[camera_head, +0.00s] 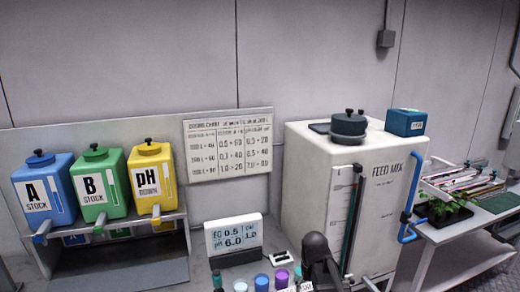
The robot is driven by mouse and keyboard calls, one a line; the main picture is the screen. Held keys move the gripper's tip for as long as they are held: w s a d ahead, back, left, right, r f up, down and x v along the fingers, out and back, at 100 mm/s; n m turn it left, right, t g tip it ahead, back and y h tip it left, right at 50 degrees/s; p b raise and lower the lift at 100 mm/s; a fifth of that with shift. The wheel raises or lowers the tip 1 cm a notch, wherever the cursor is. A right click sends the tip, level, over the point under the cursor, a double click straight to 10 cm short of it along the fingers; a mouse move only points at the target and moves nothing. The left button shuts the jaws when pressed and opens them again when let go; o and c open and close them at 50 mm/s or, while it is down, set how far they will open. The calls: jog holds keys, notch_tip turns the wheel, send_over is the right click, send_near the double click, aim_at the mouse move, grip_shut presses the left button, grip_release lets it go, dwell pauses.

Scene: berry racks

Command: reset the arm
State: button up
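A dark grey rounded part, seemingly of my arm (318,262), rises at the bottom edge, right of centre. It stands in front of the lower left side of the white feed mix tank (318,185). The rest of the arm is cut off by the frame. I cannot make out any fingertips of my gripper, so its opening and whether it holds anything do not show.
Blue (45,190), green (100,185) and yellow (152,180) stock containers stand on a shelf at left. A meter display (234,236) and several small coloured cups are near the arm. A side table (455,238) at right holds a plant (441,207).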

jog(key=s+d+f+b, duration=0.1)
jog(key=s+f, duration=0.1)
jog(key=s, duration=0.7)
jog(key=shift+s+f+m+b, duration=0.2)
jog(key=shift+m+b, duration=0.1)
jog(key=shift+m, duration=0.1)
jog(key=c, duration=0.4)
jog(key=shift+a, duration=0.15)
